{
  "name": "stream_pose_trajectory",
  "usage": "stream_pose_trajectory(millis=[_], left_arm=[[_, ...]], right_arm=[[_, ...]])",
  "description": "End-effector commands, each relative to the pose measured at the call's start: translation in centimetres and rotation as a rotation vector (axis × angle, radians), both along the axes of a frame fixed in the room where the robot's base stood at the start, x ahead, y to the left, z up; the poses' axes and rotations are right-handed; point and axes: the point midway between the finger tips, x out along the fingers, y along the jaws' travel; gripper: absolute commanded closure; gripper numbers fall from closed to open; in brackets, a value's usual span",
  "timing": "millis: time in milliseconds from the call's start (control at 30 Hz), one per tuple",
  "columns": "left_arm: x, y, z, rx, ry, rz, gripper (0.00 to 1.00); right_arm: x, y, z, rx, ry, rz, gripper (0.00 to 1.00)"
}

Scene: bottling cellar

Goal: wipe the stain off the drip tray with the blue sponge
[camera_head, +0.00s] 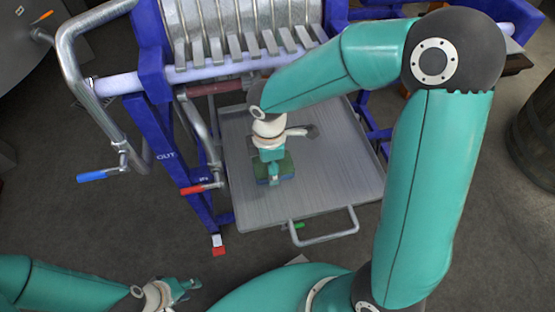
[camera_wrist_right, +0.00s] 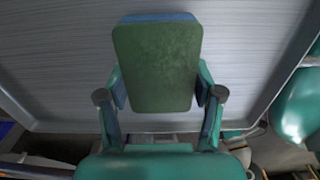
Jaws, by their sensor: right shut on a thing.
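The sponge (camera_head: 286,168), green on one face and blue along its edge, is held over the grey drip tray (camera_head: 335,190). My right gripper (camera_head: 272,166) is shut on it from above. In the right wrist view the sponge (camera_wrist_right: 157,65) shows its green face between the two fingers of the right gripper (camera_wrist_right: 160,88), with the drip tray (camera_wrist_right: 255,50) behind. I cannot tell whether the sponge touches the tray. A dark patch beside my right wrist may be the stain or part of the wrist. My left gripper (camera_head: 186,288) is low at the left, away from the tray; its jaw state is unclear.
A blue-framed machine (camera_head: 170,130) with a row of metal tabs stands behind and left of the tray. A blue-handled crank (camera_head: 92,176) and a red-handled lever (camera_head: 200,188) stick out at its left. The tray's handle (camera_head: 325,236) faces me. A barrel (camera_head: 535,135) stands far right.

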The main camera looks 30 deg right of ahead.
Motion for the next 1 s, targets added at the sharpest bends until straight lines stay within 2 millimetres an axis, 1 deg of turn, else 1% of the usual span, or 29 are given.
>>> stream_pose_trajectory(millis=[33,100,600,800,1000], left_arm=[[0.0,0.0,1.1,0.000,0.000,0.000,0.62],[0.0,0.0,1.7,0.000,-0.001,0.000,0.62],[0.0,0.0,5.7,0.000,-0.001,0.000,0.62],[0.0,0.0,6.6,0.000,0.000,0.000,0.62],[0.0,0.0,6.5,0.000,0.000,0.000,0.62]], right_arm=[[0.0,-0.1,0.7,-0.001,0.001,-0.001,0.67],[0.1,0.0,2.8,0.002,-0.006,0.000,0.67],[0.0,0.0,7.2,0.002,-0.001,0.002,0.67],[0.1,0.1,8.3,0.002,-0.001,0.005,0.67],[0.1,0.1,8.2,0.001,0.001,0.007,0.67]])
